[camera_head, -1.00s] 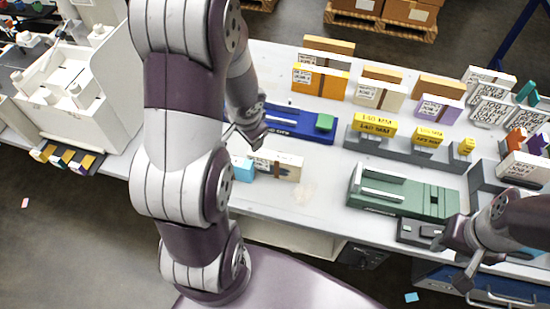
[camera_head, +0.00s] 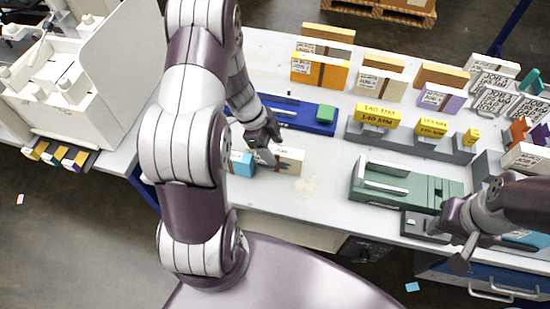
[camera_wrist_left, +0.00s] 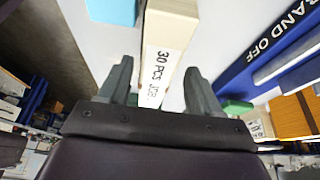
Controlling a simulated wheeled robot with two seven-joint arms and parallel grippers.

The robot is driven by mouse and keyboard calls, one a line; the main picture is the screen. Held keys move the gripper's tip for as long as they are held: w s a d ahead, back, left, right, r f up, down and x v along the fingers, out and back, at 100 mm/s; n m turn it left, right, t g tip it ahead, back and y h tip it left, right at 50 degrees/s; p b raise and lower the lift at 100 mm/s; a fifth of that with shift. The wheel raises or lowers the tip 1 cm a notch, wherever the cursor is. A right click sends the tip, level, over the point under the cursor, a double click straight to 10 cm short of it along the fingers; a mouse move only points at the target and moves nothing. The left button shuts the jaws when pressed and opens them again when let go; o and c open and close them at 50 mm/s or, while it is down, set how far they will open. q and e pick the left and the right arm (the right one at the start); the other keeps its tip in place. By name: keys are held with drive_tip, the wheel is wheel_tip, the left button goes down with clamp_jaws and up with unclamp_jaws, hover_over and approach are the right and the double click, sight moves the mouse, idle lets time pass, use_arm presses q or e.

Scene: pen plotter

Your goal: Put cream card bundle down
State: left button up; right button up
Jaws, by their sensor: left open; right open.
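The cream card bundle (camera_head: 288,160) lies on the white table beside a light blue block (camera_head: 240,163). In the left wrist view the bundle (camera_wrist_left: 164,50) shows a label reading "30 PCS", and its near end sits between my spread fingers. My left gripper (camera_head: 264,152) is open at the bundle, partly covering it in the head view. In the left wrist view my left gripper's fingers (camera_wrist_left: 158,85) stand clear on both sides of it. My right gripper (camera_head: 462,245) is open and empty near the table's front right edge, by the green device.
A blue fixture (camera_head: 300,115) lies just behind the bundle. A green device (camera_head: 405,190) and a grey stand with yellow blocks (camera_head: 400,140) are to the right. Labelled bundles (camera_head: 320,68) stand at the back. Bare table lies right of the cream bundle.

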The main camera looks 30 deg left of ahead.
sight(277, 158)
use_arm(q)
drive_tip(key=x, duration=0.2)
drive_tip(key=b+x, duration=0.1)
drive_tip(key=x, duration=0.1)
drive_tip(key=shift+s+d+f, duration=0.1)
drive_tip(key=shift+s+f, duration=0.05)
drive_tip(key=shift+f, duration=0.25)
drive_tip(key=shift+r, duration=0.1)
clamp_jaws()
